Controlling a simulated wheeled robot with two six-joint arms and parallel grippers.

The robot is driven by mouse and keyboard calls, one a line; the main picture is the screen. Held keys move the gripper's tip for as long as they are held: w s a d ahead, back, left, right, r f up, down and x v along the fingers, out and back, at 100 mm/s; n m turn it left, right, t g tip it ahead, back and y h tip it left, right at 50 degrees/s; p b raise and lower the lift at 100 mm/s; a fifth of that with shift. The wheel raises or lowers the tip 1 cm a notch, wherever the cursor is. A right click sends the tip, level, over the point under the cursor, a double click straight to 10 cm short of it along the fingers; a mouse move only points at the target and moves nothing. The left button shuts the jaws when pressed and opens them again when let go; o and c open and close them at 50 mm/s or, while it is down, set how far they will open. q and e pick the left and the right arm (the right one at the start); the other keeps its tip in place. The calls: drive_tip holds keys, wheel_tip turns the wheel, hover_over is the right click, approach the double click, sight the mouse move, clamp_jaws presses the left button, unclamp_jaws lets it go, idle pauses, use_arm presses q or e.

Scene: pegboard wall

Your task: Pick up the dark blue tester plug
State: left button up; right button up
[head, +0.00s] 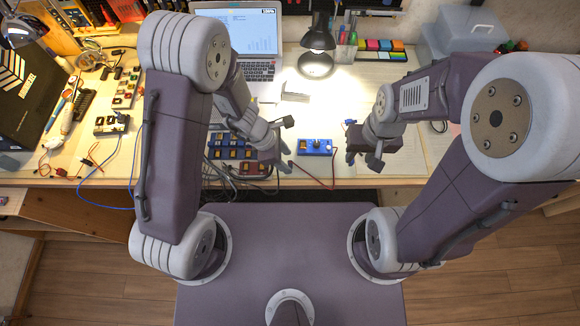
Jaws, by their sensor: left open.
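A small blue box (315,147) with a dark piece on top and an orange-white patch lies near the table's front edge. A red wire runs close by. I cannot tell for sure which part is the dark blue tester plug. My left gripper (284,157) is open and empty just left of the blue box, its fingers toward it. My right gripper (351,143) is to the right of the box, apart from it. Its fingers are small and partly hidden by its own wrist, so its opening is unclear.
A panel of blue and orange modules (232,153) with cables sits partly behind my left arm. A laptop (255,68), a lamp (317,45) and a colored note set (384,45) stand behind. The brightly lit table middle is mostly clear.

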sight(290, 166)
use_arm(q)
drive_tip(key=shift+x, duration=1)
drive_tip(key=shift+w+d+f, duration=0.1)
drive_tip(key=shift+w+f, duration=0.05)
drive_tip(key=shift+f, duration=0.15)
drive_tip(key=shift+r, duration=0.1)
drive_tip(key=c, duration=0.8)
clamp_jaws()
use_arm(e)
drive_tip(key=shift+w+f, duration=0.1)
drive_tip(key=shift+f, duration=0.5)
